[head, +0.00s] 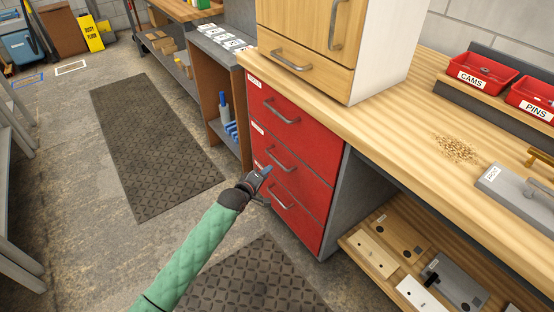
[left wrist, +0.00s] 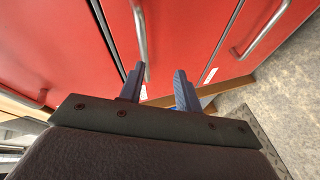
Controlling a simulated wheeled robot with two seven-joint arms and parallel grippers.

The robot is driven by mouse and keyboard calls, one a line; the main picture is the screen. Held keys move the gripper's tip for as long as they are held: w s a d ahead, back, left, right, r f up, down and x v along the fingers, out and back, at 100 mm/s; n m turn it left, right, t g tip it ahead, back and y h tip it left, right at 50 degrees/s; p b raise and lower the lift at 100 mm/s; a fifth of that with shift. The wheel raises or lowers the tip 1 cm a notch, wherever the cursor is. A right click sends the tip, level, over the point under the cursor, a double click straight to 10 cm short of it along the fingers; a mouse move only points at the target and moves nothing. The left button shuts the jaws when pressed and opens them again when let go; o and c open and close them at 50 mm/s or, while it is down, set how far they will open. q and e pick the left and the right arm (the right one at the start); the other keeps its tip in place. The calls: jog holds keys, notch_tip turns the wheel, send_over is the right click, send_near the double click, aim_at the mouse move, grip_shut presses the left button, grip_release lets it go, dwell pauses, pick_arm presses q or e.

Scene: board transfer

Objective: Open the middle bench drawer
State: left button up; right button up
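The red bench drawer unit has three stacked drawers, and all of their fronts look closed and flush. The middle drawer (head: 300,170) has a grey bar handle (head: 279,159). My left gripper (head: 267,173) is at the left end of that handle, in front of the drawer face. In the left wrist view the fingers (left wrist: 159,90) are apart, and the near end of a bar handle (left wrist: 140,35) shows between them, close to the left finger. I cannot tell whether they touch. My right gripper is not in view.
The top drawer handle (head: 281,112) and bottom drawer handle (head: 280,201) sit above and below. A wooden cabinet (head: 305,45) stands on the bench top. A low shelf (head: 350,240) with boards is at the right. Dark mats (head: 150,140) lie on the open floor.

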aim_at(276, 159)
pick_arm(q)
jog(key=shift+w+d+r+n+t, duration=0.15)
jog(key=shift+w+d+n, duration=0.45)
jog(key=shift+w, duration=0.5)
jog(key=shift+w+d+f+n+t, duration=0.15)
jog(key=shift+w+d+n, duration=0.25)
jog(key=shift+w+d, duration=0.55)
jog(key=shift+w+d+r+n+t, duration=0.2)
jog(key=shift+w+d+n, duration=0.3)
jog(key=shift+w, duration=0.8)
grip_shut()
